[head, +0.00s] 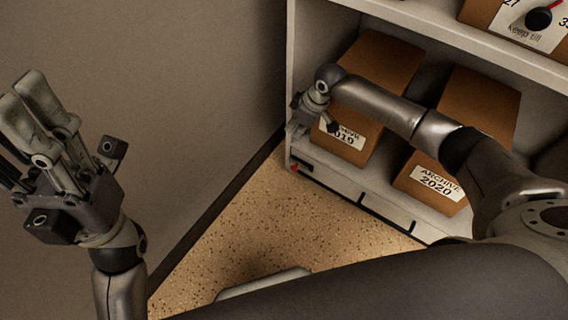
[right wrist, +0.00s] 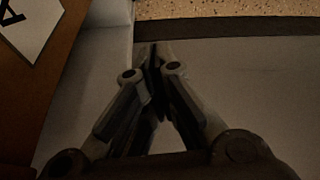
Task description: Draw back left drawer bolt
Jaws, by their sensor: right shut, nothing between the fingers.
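The low drawer fronts run along the foot of the shelf unit, the left drawer (head: 335,181) at the corner by the wall. A small red mark (head: 295,167) shows at its left end beside a dark fitting; I cannot tell the bolt's exact shape or position. My right gripper (head: 296,130) is just above that end, in front of the shelf's left upright. In the right wrist view its fingers (right wrist: 155,62) meet at the tips, shut and empty. My left gripper (head: 22,95) is raised at the far left, away from the drawers; its finger gap is unclear.
Two brown archive boxes stand on the lower shelf, a 2019 box (head: 378,68) behind my right arm and a 2020 box (head: 432,180). Another box (head: 520,22) is above. The wall (head: 190,90) is close on the left. Speckled floor (head: 300,235) lies open in front.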

